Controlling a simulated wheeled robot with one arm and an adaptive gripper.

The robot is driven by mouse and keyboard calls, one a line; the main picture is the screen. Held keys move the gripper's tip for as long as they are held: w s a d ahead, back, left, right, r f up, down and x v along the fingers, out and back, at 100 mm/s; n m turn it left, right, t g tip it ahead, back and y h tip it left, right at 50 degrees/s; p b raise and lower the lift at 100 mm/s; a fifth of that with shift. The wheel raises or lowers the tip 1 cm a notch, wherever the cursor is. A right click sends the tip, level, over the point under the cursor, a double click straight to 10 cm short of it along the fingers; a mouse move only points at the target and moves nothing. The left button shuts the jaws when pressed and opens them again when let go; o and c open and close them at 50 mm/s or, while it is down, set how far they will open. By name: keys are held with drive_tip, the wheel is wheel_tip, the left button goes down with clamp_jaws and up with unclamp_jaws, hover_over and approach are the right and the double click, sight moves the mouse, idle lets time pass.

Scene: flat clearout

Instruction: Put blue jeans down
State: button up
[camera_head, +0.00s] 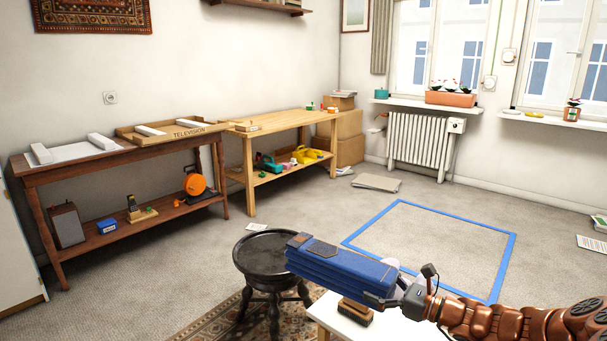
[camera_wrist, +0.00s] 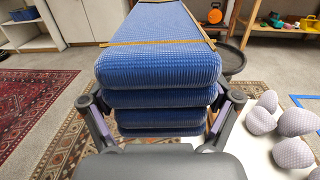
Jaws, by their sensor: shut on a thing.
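The blue jeans (camera_head: 335,268) are a folded, layered stack with a brown patch on top. In the head view they are held level above the white table and beside the round dark stool. My gripper (camera_head: 385,297) is shut on their right end. In the wrist view the jeans (camera_wrist: 160,75) fill the middle, gripped between the two fingers (camera_wrist: 160,110), with their far end reaching toward the dark stool. The underside of the jeans is hidden, so I cannot tell whether they touch anything below.
The round dark stool (camera_head: 268,248) has an empty top. A white table (camera_head: 350,331) with a brush (camera_head: 355,312) stands below my gripper. Pale rounded objects (camera_wrist: 262,112) lie on it. A blue taped rectangle (camera_head: 430,245) marks clear floor. Two wooden benches (camera_head: 110,157) line the wall.

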wheel_tip(320, 180, up, 19)
drive_tip(key=p, duration=2.3)
drive_tip(key=shift+s, duration=0.2)
